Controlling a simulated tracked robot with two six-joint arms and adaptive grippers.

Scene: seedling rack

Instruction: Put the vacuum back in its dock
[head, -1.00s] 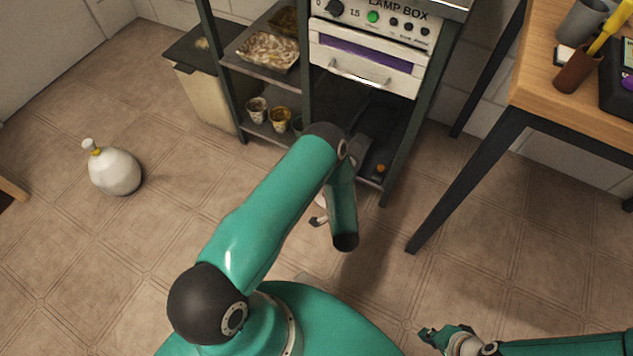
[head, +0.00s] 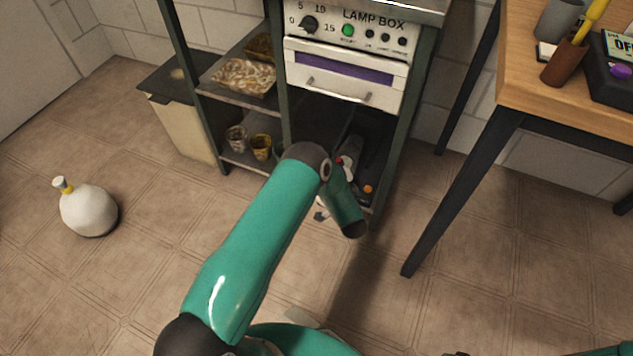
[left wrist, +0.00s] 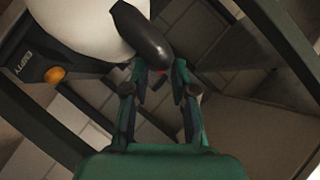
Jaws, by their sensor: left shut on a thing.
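My left gripper (left wrist: 160,82) is shut on the black handle of the vacuum (left wrist: 143,36). The vacuum's rounded white body (left wrist: 85,20) fills the top left of the left wrist view. My left forearm hides most of this. Only a dark sliver of my right gripper (head: 455,354) shows at the bottom edge.
The rack's dark posts (head: 398,150) frame the lower bay, with a lamp box (head: 345,60) above. Small pots (head: 260,147) stand on the shelf left of the bay. A wooden table (head: 530,85) is at right. A white bottle (head: 88,210) stands on open floor at left.

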